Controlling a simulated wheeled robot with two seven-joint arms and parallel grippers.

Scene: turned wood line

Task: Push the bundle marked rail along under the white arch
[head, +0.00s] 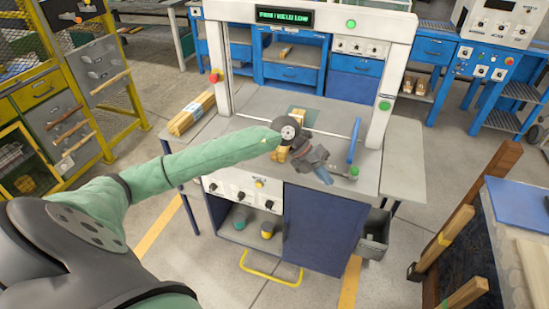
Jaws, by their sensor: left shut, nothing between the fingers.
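The white arch (392,75) stands over a grey worktable (400,165), with a lit green text panel on its top beam. A bundle of light wood sticks (192,115) with a pale label lies on the table's left end, outside the arch. The label is too small to read. Another light wood piece (281,156) shows beside my left wrist, mostly hidden by it, so I cannot tell whether they touch. My left gripper (324,175) is shut and empty over the table's front part, in front of the arch. My right gripper is out of view.
A small tan and green item (297,114) lies under the arch. A blue upright handle (354,140) stands by the right post. A yellow rack (75,90) is at left. A bench with wooden posts (445,240) is at right. The table's right end is clear.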

